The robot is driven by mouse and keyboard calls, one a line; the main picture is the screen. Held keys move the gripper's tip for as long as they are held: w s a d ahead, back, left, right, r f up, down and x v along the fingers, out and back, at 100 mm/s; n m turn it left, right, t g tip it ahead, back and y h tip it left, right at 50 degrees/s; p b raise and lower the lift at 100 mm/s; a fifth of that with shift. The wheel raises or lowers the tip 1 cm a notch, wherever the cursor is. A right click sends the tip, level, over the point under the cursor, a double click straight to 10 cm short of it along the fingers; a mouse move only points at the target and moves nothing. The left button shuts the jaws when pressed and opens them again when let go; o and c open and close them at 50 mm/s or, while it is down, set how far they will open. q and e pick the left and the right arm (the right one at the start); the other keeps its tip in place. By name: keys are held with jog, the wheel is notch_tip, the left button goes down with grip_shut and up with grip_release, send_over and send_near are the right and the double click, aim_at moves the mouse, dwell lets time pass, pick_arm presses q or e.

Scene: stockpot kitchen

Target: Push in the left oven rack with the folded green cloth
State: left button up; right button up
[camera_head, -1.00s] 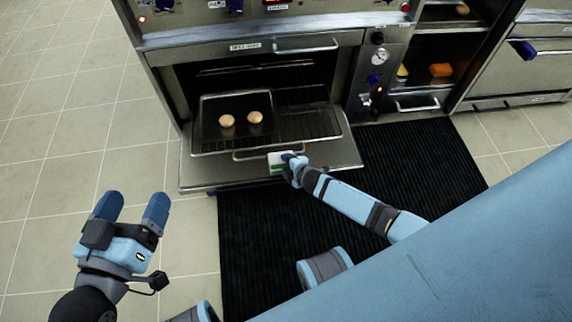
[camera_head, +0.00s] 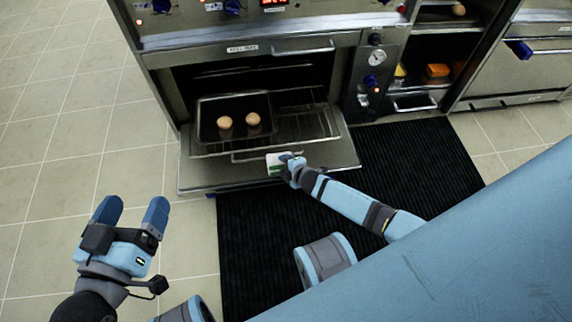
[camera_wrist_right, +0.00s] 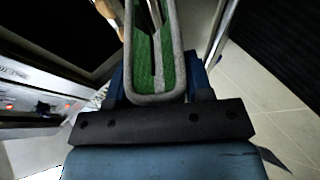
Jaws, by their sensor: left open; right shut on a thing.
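The oven rack (camera_head: 305,125) is pulled partway out over the lowered oven door (camera_head: 205,174). The folded cloth (camera_head: 277,163), green with a pale grey edge, is at the rack's front bar. My right gripper (camera_head: 291,164) is shut on the cloth there; whether cloth and bar touch is hard to tell. In the right wrist view the cloth (camera_wrist_right: 168,60) fills the jaws, with a metal bar inside its fold. My left gripper (camera_head: 131,210) is open and empty over the floor at left.
A black ribbed mat (camera_head: 420,160) lies before the oven. A side panel with a gauge (camera_head: 376,58) and shelves with an orange item (camera_head: 438,70) stand to the right. The tiled floor (camera_head: 60,150) at left is clear.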

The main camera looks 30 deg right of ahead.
aim_at(282, 153)
jog(key=shift+w, duration=0.1)
dwell(0.3)
jog(key=shift+w+d+f+b, duration=0.3)
jog(key=shift+w+f+b, duration=0.45)
jog(key=shift+w, duration=0.1)
jog(key=shift+w, duration=0.15)
jog(key=shift+w+d+f+b, duration=0.15)
jog(key=shift+w+f+b, duration=0.3)
jog(key=shift+b, duration=0.1)
jog(key=shift+w+d+f+b, duration=0.15)
jog(key=shift+w+f+b, duration=0.1)
jog(key=shift+w+b, duration=0.1)
dwell(0.4)
jog(key=shift+w+d+f+b, duration=0.15)
jog(key=shift+w+d+b, duration=0.1)
jog(key=shift+w, duration=0.5)
jog(key=shift+w+d+f+b, duration=0.1)
jog(key=shift+w+d+b, duration=0.1)
jog(key=shift+w, duration=0.7)
